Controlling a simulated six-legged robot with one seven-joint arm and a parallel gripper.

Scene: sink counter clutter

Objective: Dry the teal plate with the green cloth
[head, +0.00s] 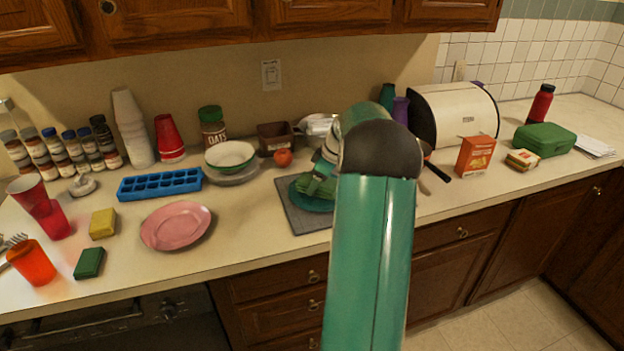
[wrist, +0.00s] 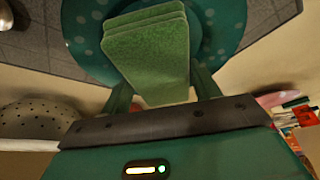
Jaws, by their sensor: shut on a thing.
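The teal plate (head: 312,205) lies on a dark grey mat (head: 303,223) near the middle of the counter, largely hidden by my arm and the cloth in the head view. In the wrist view the plate (wrist: 84,43) shows pale dots and a rounded rim. The folded green cloth (wrist: 147,52) is between the two fingers of my gripper (wrist: 155,82), which is shut on it. The cloth (head: 318,187) is over the plate in both views. I cannot tell whether it presses on the surface.
A pink plate (head: 176,226) and blue ice tray (head: 160,184) lie to the left. A green-rimmed bowl (head: 229,156) and a tomato (head: 283,157) stand behind. An orange box (head: 475,157) and a bread bin (head: 455,112) are to the right.

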